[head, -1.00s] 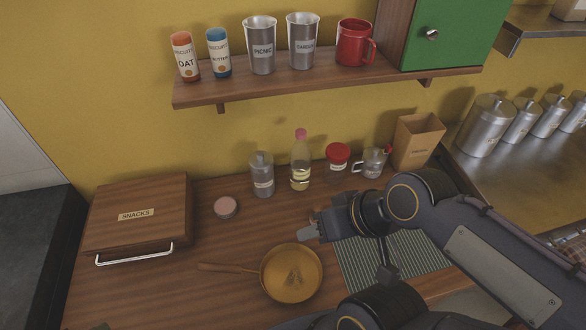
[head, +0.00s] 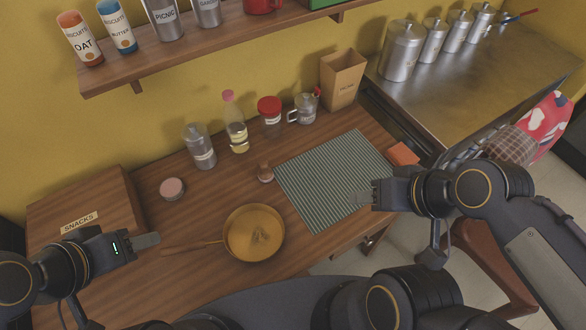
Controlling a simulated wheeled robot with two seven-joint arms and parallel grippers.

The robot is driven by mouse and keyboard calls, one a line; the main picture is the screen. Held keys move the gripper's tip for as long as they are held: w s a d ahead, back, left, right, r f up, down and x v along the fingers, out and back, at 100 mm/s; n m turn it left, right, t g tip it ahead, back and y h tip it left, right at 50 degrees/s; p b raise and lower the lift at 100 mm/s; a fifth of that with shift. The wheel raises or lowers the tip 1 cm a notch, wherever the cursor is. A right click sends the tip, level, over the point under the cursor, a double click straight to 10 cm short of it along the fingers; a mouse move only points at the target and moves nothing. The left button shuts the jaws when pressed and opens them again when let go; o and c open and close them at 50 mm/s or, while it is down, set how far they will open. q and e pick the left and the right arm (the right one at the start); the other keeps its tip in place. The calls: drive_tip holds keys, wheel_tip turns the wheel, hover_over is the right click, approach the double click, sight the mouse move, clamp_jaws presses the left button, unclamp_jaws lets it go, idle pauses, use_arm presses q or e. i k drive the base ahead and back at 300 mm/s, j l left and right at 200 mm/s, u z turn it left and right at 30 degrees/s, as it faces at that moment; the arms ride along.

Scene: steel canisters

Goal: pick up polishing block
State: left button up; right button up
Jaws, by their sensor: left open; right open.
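An orange-red block (head: 403,154), which looks like the polishing block, lies on the wooden counter just right of the striped mat, near the counter's right end. My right gripper (head: 368,198) is open and empty. It shows over the near right part of the mat, to the lower left of the block and apart from it. My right wrist shows just below the block. My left gripper (head: 146,241) is open and empty at the left, near the pan's handle and far from the block.
The striped mat (head: 322,180) is bare. A pan (head: 254,233) and a small wooden item (head: 265,173) are left of it. Bottles, a red-lidded jar (head: 270,110), a metal pot (head: 305,109) and a paper bag (head: 342,80) line the back. A shelf (head: 200,45) overhangs.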

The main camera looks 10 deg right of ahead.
sight(266, 175)
drive_tip(key=z, duration=0.15)
drive_tip(key=k, duration=0.55)
drive_tip(key=k+u, duration=0.1)
drive_tip(key=u, duration=1.9)
drive_tip(key=k+l+u, duration=0.1)
drive_tip(key=l, duration=0.35)
drive_tip(key=k+l+u, duration=0.15)
drive_tip(key=l, duration=0.25)
drive_tip(key=k+l+u, duration=0.1)
drive_tip(key=k+l, duration=0.15)
drive_tip(key=l, duration=0.15)
drive_tip(key=k+l+u, duration=0.1)
drive_tip(key=l, duration=0.3)
drive_tip(key=k, duration=0.1)
